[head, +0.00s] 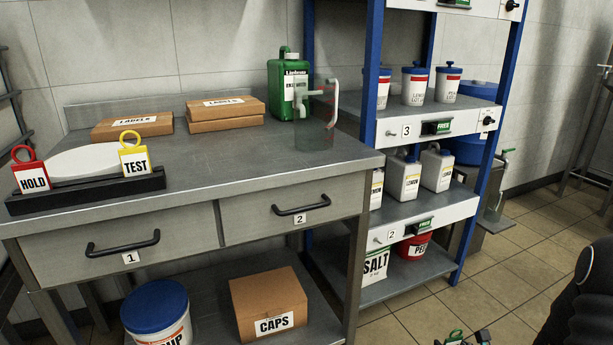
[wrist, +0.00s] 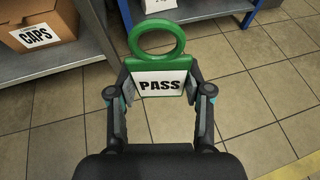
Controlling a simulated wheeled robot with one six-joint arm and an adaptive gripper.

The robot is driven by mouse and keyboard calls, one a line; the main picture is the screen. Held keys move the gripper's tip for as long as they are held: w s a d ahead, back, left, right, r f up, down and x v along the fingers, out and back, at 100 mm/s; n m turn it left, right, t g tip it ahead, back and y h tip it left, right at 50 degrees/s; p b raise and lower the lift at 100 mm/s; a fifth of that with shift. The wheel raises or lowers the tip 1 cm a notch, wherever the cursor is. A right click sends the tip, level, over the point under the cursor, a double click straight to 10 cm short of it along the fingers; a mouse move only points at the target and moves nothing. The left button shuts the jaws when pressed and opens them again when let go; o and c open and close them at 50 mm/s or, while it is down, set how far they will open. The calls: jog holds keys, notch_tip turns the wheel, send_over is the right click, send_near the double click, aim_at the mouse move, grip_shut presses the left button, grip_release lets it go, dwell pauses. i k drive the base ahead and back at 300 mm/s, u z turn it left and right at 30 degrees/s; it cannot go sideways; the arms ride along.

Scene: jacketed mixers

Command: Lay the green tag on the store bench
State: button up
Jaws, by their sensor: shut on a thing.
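The green tag (wrist: 161,76) has a ring on top and a white label reading PASS. In the wrist view it stands upright between the fingers of my gripper (wrist: 160,90), which is shut on its sides. In the head view only the tips of my gripper and a bit of green show at the bottom edge, right of the bench. The steel bench with two drawers, taken as the store bench (head: 230,165), fills the left of the head view. My gripper is out over the floor, apart from the bench.
On the bench top are a black rack (head: 90,190) with red HOLD (head: 31,178) and yellow TEST (head: 134,160) tags, label boxes (head: 226,110), a green jug (head: 287,85) and a clear pitcher (head: 315,125). The front middle top is clear. A blue-post shelf (head: 430,210) stands right.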

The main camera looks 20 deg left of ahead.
aim_at(193, 170)
jog(key=z, duration=1.9)
jog(key=k, duration=2.15)
jog(key=u, duration=1.2)
